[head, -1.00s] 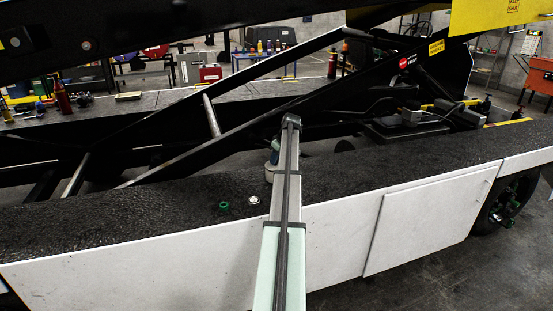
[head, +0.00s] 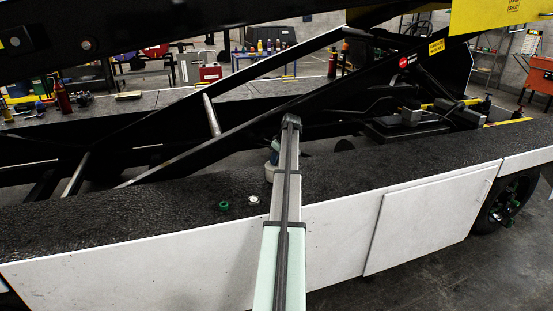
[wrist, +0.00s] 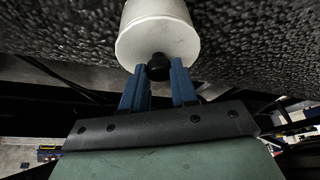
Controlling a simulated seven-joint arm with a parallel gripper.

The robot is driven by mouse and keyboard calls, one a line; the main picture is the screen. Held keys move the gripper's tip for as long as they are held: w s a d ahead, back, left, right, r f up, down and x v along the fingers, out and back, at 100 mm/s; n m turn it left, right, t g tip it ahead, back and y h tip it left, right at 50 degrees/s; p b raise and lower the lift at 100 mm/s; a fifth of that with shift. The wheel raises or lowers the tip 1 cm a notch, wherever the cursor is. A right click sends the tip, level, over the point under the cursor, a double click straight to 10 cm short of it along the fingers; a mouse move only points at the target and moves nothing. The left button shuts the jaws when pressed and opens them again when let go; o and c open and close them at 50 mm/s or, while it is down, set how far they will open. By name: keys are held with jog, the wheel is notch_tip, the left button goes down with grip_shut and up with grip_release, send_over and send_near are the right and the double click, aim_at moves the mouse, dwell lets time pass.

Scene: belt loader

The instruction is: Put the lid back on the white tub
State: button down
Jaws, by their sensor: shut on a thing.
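The white tub (wrist: 155,14) stands on the dark textured deck. In the head view only a white sliver of it (head: 270,174) shows, left of my arm. The pale lid (wrist: 142,51) with a black knob (wrist: 159,67) is at the tub's top, facing my gripper. My gripper (wrist: 159,76) has blue fingers on both sides of the knob and is shut on it. I cannot tell whether the lid is fully seated or slightly apart from the tub. In the head view my arm hides most of the gripper (head: 273,156) and the lid.
A green ring (head: 224,205) and a small pale round piece (head: 253,199) lie on the deck (head: 120,220), left of my arm. Black sloping beams (head: 250,122) rise behind the tub. The deck further left is clear.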

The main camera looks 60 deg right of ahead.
jog(key=shift+c, duration=1.6)
grip_release()
jog(key=shift+r, duration=0.15)
jog(key=shift+r, duration=3.4)
jog(key=shift+c, duration=0.4)
grip_shut()
jog(key=shift+f, duration=2.6)
